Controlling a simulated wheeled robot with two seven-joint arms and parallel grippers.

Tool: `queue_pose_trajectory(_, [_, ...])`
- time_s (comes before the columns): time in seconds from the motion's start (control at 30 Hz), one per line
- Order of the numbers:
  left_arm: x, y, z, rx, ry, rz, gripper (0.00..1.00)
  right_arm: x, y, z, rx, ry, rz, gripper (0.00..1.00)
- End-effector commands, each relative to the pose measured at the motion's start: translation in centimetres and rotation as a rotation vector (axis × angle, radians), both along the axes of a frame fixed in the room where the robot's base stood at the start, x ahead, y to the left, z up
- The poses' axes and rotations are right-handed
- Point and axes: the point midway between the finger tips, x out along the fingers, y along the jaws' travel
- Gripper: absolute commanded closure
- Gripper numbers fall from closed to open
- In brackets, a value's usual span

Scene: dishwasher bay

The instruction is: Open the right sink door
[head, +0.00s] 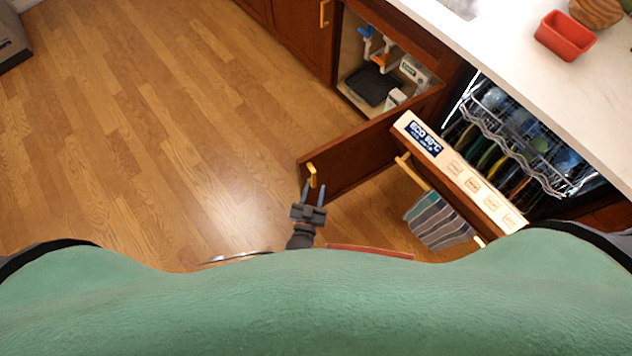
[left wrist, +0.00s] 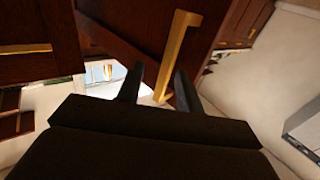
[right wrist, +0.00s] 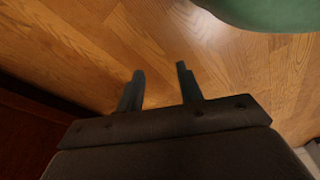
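The right sink door (head: 350,150) is a dark red-brown cabinet door. In the head view it stands swung wide open, out from the cabinet under the counter. Its brass bar handle (head: 312,175) is near the door's free edge and also shows in the left wrist view (left wrist: 176,50). My left gripper (head: 313,190) is open, with its fingertips close to the handle. In the left wrist view the handle's lower part shows between the two spread fingers; I cannot tell whether they touch it. My right gripper (right wrist: 158,75) is open and empty over the wood floor, outside the head view.
The open sink cabinet holds a black bin-like item (head: 372,86) and white containers. The dishwasher door (head: 460,172) is lowered at right, with a striped towel (head: 438,220) on its handle and a loaded rack (head: 520,135). Open floor (head: 150,130) lies at left.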

Motion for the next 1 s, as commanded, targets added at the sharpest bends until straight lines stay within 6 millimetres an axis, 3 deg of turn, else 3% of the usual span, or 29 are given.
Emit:
queue_pose_trajectory(0.1, [-1.8,0.5,0.2,0.0,0.002,0.0,0.64,-0.7,-0.6,-0.5,-0.005,-0.001,0.002,0.64])
queue_pose_trajectory(0.3, [-3.7,0.9,0.1,-0.001,0.0,0.0,0.64,-1.2,-1.1,-1.1,-0.008,-0.007,0.004,0.64])
queue_pose_trajectory(1.0, [-4.1,1.0,0.0,-0.005,0.0,0.0,0.64,-1.6,-1.1,-1.3,-0.008,-0.004,0.004,0.64])
